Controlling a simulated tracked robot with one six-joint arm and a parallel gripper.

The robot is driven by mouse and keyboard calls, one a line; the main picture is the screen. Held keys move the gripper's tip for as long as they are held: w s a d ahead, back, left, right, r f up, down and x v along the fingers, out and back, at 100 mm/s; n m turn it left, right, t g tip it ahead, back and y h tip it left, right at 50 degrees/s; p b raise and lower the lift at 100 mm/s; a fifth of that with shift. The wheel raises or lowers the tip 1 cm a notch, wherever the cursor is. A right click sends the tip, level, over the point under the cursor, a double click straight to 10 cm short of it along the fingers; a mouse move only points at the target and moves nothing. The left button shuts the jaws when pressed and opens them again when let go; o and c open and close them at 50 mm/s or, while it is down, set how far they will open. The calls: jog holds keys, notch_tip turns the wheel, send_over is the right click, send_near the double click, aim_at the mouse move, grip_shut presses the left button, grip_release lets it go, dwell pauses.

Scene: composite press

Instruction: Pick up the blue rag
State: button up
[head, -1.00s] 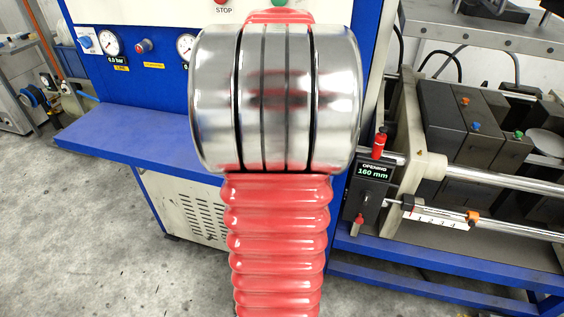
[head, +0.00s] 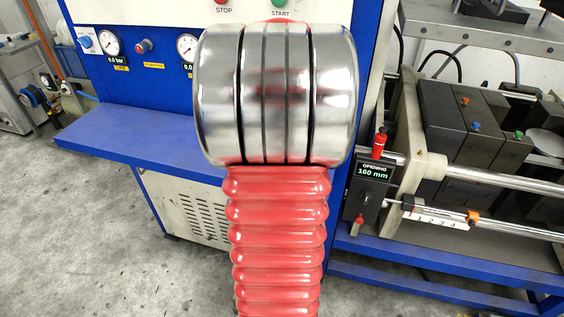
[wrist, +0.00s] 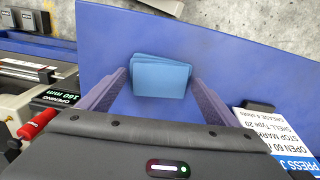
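The blue rag (wrist: 161,77) shows in the wrist view as a small folded stack with a few layered edges. It lies on the blue shelf (wrist: 105,30). My gripper (wrist: 160,80) is open, with one finger on each side of the rag in the picture and a gap on both sides. I cannot tell exactly how high the fingertips are above the shelf. In the head view my arm covers the middle of the picture, and neither the rag nor my gripper shows there. The blue shelf (head: 105,140) sticks out from the front of the machine.
A printed instruction card (wrist: 275,130) and a small dark block (wrist: 258,106) lie right of my gripper in the wrist view. The control box with the "160 mm" display (head: 372,180), red knob and rails stands at right in the head view. Gauges (head: 110,42) are on the blue panel.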

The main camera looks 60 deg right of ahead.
jog(key=c, duration=0.9)
notch_tip(320, 180, up, 10)
dwell(0.4)
dwell(0.3)
jog(key=o, duration=0.5)
jog(key=c, duration=0.5)
